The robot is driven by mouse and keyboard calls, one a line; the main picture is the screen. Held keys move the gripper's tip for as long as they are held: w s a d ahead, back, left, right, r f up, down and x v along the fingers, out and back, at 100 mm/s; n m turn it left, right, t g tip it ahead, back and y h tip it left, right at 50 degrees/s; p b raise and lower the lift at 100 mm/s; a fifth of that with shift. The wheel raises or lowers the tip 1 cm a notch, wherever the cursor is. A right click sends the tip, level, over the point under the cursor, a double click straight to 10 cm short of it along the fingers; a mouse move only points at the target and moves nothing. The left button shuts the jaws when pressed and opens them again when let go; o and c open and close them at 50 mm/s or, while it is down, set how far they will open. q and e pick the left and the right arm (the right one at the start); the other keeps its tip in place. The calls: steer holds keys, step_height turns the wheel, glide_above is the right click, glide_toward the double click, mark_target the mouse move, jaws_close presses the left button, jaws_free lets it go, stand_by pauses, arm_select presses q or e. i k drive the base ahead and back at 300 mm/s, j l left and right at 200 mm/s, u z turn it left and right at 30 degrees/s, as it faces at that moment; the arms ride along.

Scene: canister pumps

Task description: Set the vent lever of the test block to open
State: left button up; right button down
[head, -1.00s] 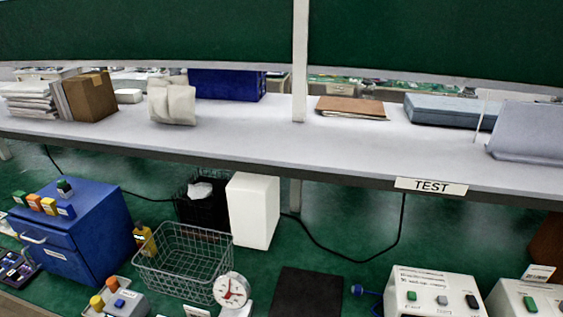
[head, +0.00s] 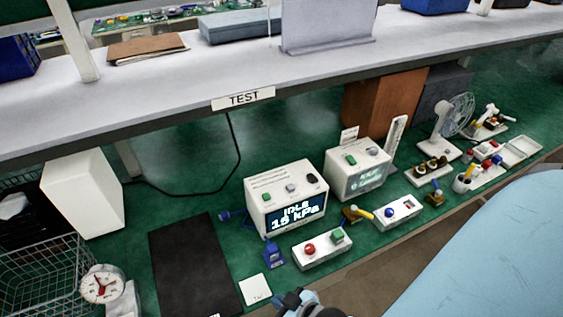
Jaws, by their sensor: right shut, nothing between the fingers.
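Two white test units stand under the TEST sign. The left unit (head: 285,199) has a lit display reading "IDLE 15 kPa". The right unit (head: 358,168) also shows "IDLE", with its lower line too small to read. In front lie a small brass block with a yellow lever (head: 357,214) and another brass block with a blue lever (head: 434,194). I cannot tell for sure which is the test block, nor read a vent setting. My right gripper (head: 291,298) is at the bottom edge, shut and empty, partly cut off and apart from these blocks. My left gripper is not in view.
A white box with red and green buttons (head: 322,249), a blue block (head: 273,254) and a white card (head: 255,289) lie near the front edge. A black mat (head: 194,267) is bare. A dial scale (head: 102,284) and wire basket (head: 40,268) stand left. The shelf (head: 180,78) overhangs the bench.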

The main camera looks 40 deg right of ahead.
mark_target(354, 209)
steer(key=z, duration=1.95)
